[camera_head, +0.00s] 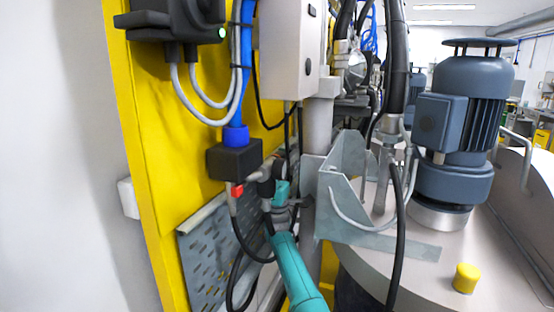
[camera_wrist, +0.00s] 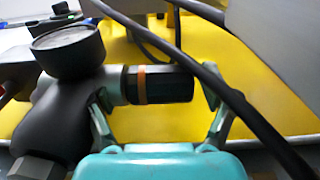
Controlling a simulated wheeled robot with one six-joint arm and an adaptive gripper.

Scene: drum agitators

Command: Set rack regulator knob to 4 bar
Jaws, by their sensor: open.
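The regulator has a dark body (camera_wrist: 60,112) and a round gauge (camera_wrist: 68,48). Its dial is seen at a shallow angle, and I cannot read the pressure. The black knob (camera_wrist: 168,85) with an orange ring (camera_wrist: 142,85) sticks out sideways from the body. My gripper (camera_wrist: 157,100) is open. One finger is by the collar between body and knob, the other by the knob's far end; I cannot tell whether either touches. In the head view my gripper (camera_head: 281,194) is at the small regulator (camera_head: 265,186), partly hiding it; the gauge (camera_head: 279,169) shows edge-on.
A black cable (camera_wrist: 205,75) crosses close by the knob and the right finger. A black block (camera_head: 235,158) with a blue hose (camera_head: 241,75) is beside the regulator. A perforated grey plate (camera_head: 207,250), a grey bracket (camera_head: 345,190) and hanging hoses crowd the space. A drum motor (camera_head: 465,110) stands right.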

